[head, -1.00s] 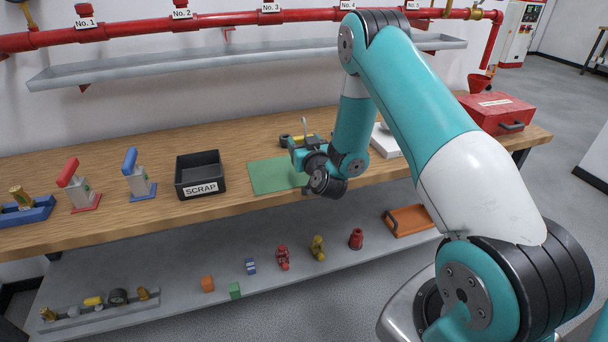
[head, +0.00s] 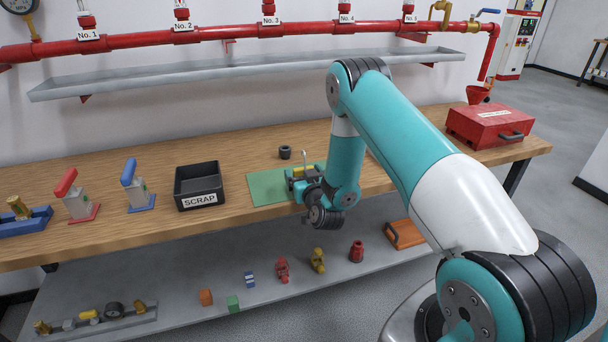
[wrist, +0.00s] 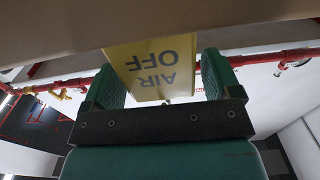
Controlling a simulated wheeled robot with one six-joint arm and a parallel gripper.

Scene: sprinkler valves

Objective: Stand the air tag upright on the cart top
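The air tag is a yellow plate; in the wrist view the tag (wrist: 155,70) reads "AIR OFF" upside down. It sits between the two green fingers of my gripper (wrist: 162,80), which close on its side edges. In the head view the tag (head: 303,171) shows as a small yellow patch at my gripper (head: 302,178), over the green mat (head: 265,187). A brown surface, likely the bench, fills the top of the wrist view close to the tag. How far the tag is above the bench is hard to tell. I cannot make out a cart top.
On the wooden bench (head: 110,165) stand a black scrap bin (head: 199,186), red (head: 77,200) and blue-handled (head: 137,190) valves, a dark ring (head: 285,152) and a red case (head: 490,125). Several small parts lie on the lower shelf. The red pipe (head: 220,24) runs above.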

